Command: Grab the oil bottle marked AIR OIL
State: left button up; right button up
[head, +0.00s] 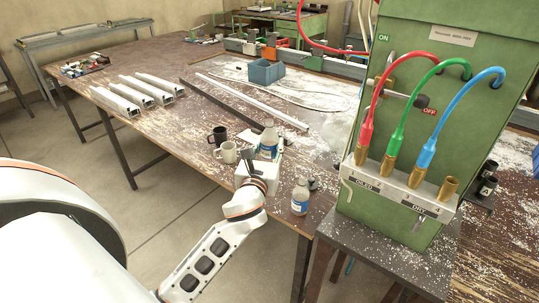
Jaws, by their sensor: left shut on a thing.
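A clear bottle with a white cap and a blue label (269,137) stands near the front edge of the bench. My left gripper (266,160) reaches it from the front and is shut on it, hiding its lower part. A second small bottle with a blue-and-white label (300,198) stands apart, to the right of my left gripper near the bench corner. The print on both labels is too small to read, so I cannot tell which one says AIR OIL. My right gripper is not in view.
A white mug (226,153) and a black mug (217,135) stand just left of the held bottle. A green machine (450,110) with coloured hoses blocks the right side. Metal profiles (152,86) and a blue bin (264,72) lie farther back.

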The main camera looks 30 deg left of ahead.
aim_at(268, 136)
pick_arm(q)
jog(key=shift+r, duration=2.15)
